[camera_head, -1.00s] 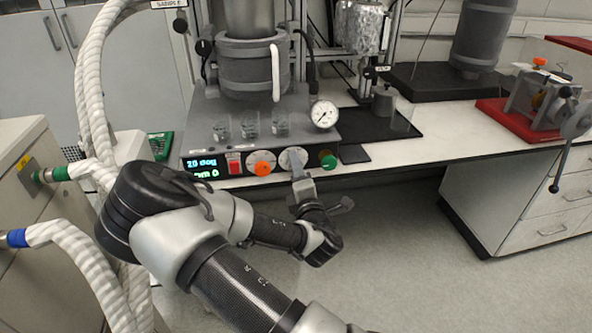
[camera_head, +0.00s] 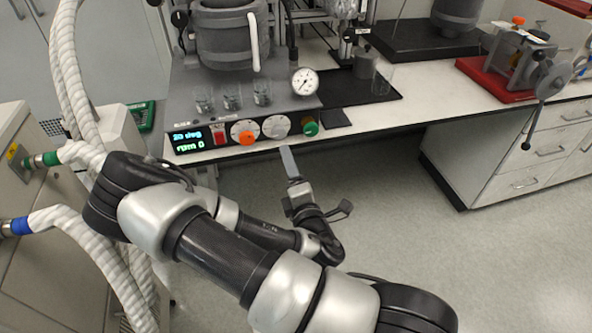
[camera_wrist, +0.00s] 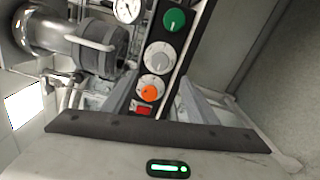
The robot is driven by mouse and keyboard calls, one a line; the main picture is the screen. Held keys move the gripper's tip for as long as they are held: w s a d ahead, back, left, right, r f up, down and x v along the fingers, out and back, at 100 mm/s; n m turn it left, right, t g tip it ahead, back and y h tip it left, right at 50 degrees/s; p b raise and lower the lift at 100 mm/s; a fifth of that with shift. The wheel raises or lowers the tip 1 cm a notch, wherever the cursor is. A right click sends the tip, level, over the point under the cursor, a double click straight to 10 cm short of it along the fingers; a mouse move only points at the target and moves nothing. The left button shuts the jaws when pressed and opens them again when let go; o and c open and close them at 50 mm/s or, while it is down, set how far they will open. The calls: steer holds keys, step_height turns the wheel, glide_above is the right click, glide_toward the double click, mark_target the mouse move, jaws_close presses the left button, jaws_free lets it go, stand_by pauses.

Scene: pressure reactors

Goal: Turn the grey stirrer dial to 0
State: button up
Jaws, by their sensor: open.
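The grey stirrer dial (camera_head: 276,127) sits on the reactor's front panel, between the orange dial and the green dial. It also shows in the wrist view (camera_wrist: 160,57), above the orange dial. The panel display (camera_head: 188,140) reads "20 deg" and "rpm 0". My gripper (camera_head: 287,150) is open and empty, below and in front of the panel, with a gap to the grey dial. In the wrist view its two fingers (camera_wrist: 158,95) stand apart on either side of the panel's lower part, and nothing is between them. The dial's fine markings are too small to read.
The orange dial (camera_head: 246,138), green dial (camera_head: 310,128) and red switch (camera_head: 219,138) are close by on the panel. Small glass beakers (camera_head: 233,98) and a pressure gauge (camera_head: 304,81) stand above it. The floor in front of the bench is clear.

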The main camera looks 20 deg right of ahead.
steer(key=s+p, duration=0.3)
steer(key=s, duration=0.3)
steer(key=shift+p, duration=0.3)
